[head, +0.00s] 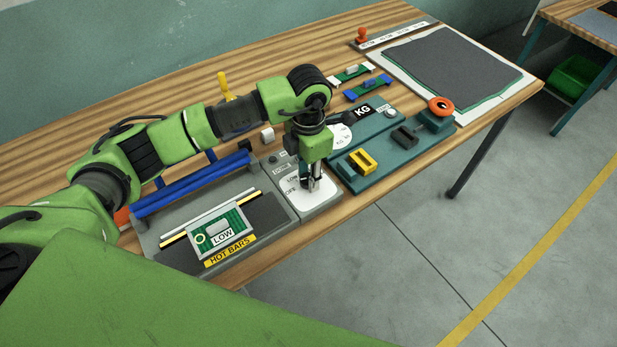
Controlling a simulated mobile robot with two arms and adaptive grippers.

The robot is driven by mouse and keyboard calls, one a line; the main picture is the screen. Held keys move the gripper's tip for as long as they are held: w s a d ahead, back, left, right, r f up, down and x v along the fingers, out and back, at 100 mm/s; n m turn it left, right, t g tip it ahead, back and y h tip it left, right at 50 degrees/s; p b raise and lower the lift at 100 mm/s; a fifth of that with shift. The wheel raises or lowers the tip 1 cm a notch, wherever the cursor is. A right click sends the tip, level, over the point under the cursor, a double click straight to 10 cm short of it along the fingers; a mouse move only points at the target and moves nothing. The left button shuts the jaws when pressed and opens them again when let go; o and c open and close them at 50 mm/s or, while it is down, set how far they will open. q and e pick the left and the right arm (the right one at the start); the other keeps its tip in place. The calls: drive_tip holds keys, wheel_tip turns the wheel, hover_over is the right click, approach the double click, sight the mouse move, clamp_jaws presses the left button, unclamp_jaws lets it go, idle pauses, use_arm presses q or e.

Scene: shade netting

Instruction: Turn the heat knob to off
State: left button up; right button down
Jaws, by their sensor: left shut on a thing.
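The heat dial (318,203) is a white disc on the grey control panel at the right end of the hot-bar sealer (272,213). Labels reading "LOW" and "OFF" show on its left side. My left gripper (311,186) points down over the dial, its fingers shut on the heat knob. The fingers hide most of the knob, so I cannot tell which mark it points to. My right gripper is not in view.
Just right of the panel is a teal press unit (366,182) with a yellow block (362,160), a black block and an orange knob (441,106). A dark mat (445,67) covers the far right of the table.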

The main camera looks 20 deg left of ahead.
use_arm(q)
drive_tip(key=shift+w+r+n, duration=0.1)
drive_tip(key=shift+n, duration=0.4)
drive_tip(key=o, duration=1.1)
wheel_tip(320, 180, up, 12)
idle(0.5)
